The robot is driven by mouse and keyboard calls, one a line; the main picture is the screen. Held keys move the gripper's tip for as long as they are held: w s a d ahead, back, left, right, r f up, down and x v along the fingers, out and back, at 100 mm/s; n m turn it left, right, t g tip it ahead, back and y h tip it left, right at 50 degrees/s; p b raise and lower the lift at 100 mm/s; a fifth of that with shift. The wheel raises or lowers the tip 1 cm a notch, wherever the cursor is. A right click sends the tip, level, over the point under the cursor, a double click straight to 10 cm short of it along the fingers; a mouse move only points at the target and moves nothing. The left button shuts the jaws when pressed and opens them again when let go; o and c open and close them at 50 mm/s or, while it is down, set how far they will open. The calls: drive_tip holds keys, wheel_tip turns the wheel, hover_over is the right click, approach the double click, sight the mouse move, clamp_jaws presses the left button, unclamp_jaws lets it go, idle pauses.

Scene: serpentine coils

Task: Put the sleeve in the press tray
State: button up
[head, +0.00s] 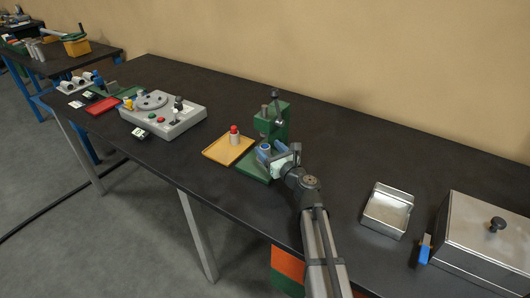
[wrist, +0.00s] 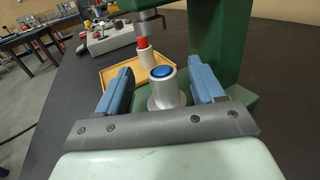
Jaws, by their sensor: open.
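My gripper (head: 268,157) is open over the base of the green press (head: 272,120). In the wrist view its two blue fingers (wrist: 160,70) stand on either side of a grey cylindrical part with a blue top (wrist: 162,92), probably the sleeve. The part looks upright on the press base, with gaps to both fingers. In the head view my gripper largely hides it. A yellow tray (head: 216,154) lies left of the press, probably the press tray. It holds a pale cylinder with a red top (head: 234,137), also seen in the wrist view (wrist: 144,52).
The press column (wrist: 220,45) rises close behind the right finger, with its ram overhead. A grey control box (head: 165,118) and a red tray (head: 103,106) stand left. A metal tray (head: 388,229) and a lidded metal box (head: 480,245) stand right. The table between is clear.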

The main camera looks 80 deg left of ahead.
sight(265, 146)
drive_tip(key=x, duration=0.3)
drive_tip(key=shift+s+a, duration=0.1)
drive_tip(key=shift+a, duration=0.2)
drive_tip(key=c, duration=1.2)
drive_tip(key=shift+c, duration=0.2)
drive_tip(key=shift+r, duration=0.1)
